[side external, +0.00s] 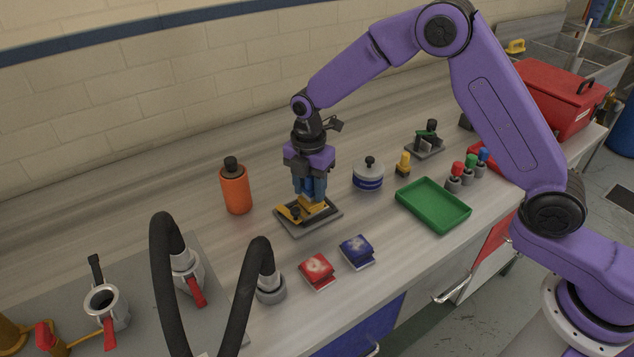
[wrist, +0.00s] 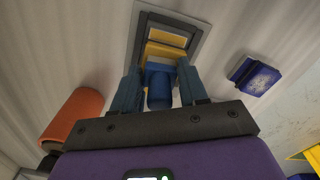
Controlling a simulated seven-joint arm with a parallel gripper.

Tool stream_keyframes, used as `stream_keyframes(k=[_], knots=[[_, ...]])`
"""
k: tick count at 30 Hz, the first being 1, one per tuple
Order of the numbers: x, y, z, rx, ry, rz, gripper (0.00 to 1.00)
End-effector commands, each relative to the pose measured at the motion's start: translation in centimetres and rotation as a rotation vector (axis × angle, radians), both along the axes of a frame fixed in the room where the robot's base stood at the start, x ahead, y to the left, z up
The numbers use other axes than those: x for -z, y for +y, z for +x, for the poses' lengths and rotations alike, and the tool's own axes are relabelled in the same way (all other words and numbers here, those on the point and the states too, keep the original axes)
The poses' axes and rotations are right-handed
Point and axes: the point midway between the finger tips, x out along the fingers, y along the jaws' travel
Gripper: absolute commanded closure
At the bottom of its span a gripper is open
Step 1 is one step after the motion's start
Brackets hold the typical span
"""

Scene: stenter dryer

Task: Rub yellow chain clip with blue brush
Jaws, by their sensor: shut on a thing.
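My gripper (side external: 311,194) points down over a dark grey square plate (side external: 323,224) in the side view. It is shut on the blue brush (wrist: 159,92), whose rounded blue handle shows between my fingers in the wrist view. The yellow chain clip (side external: 289,213) lies on the plate, with a dark part on it. Yellow also shows directly under my fingers; I cannot tell whether it is clip or brush. In the wrist view the yellow clip (wrist: 165,51) lies just beyond the brush, inside the plate's frame. The brush's lower end is hidden, so contact is unclear.
An orange bottle (side external: 236,190) stands left of the plate. A blue-and-white canister (side external: 367,176) and a green tray (side external: 460,222) are to the right. Red (side external: 317,272) and blue (side external: 357,253) pads lie in front. Black hoses (side external: 163,270) rise at the front left.

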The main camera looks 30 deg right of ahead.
Motion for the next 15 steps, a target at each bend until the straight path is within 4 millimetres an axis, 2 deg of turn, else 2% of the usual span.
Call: stream_keyframes(k=[9, 11, 13, 15], knots=[[0.0, 3.0, -0.1, -0.003, 0.000, 0.000, 0.88], [-0.5, 2.9, 0.0, -0.001, -0.002, 0.001, 0.88], [-2.2, 2.9, 0.0, -0.001, -0.005, 0.003, 0.88], [-2.6, 2.9, -0.1, -0.001, -0.001, 0.000, 0.88]])
